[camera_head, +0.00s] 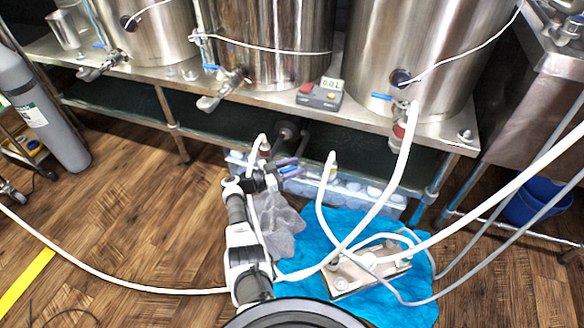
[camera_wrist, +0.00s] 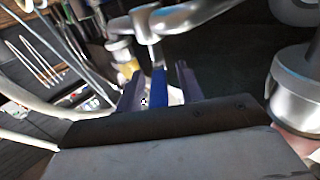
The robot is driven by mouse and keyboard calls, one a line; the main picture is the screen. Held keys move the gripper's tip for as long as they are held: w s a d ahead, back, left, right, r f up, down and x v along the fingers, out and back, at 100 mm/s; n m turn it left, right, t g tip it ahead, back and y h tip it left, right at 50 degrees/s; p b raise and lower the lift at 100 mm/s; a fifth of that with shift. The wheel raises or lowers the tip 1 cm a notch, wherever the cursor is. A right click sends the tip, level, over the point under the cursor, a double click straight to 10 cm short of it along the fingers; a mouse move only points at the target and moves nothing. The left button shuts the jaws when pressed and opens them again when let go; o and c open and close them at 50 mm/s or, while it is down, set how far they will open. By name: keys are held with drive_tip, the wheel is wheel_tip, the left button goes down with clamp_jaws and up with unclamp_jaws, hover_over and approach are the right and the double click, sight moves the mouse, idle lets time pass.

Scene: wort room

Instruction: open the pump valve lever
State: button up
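The pump valve lever (camera_wrist: 158,86) is a narrow blue handle under a silver metal valve fitting (camera_wrist: 150,30) in the wrist view. My gripper (camera_wrist: 160,82) has its two dark purple fingers apart, one on each side of the lever. A small gap seems to show on both sides of it, so the fingers do not look closed on it. In the head view the blue lever (camera_head: 291,171) shows small at the tip of my gripper (camera_head: 286,168), below the bench shelf. The pump body is mostly hidden there by my arm and the shelf shadow.
Steel kettles (camera_head: 270,45) with blue-handled taps stand on the bench (camera_head: 440,134) above my gripper. White hoses (camera_head: 385,190) loop to the right of my arm. A grey cloth (camera_head: 278,225) and a blue sheet (camera_head: 400,312) lie nearby. Wood floor is open at left.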

drive_tip(key=v, duration=1.4)
drive_tip(key=shift+w, duration=0.1)
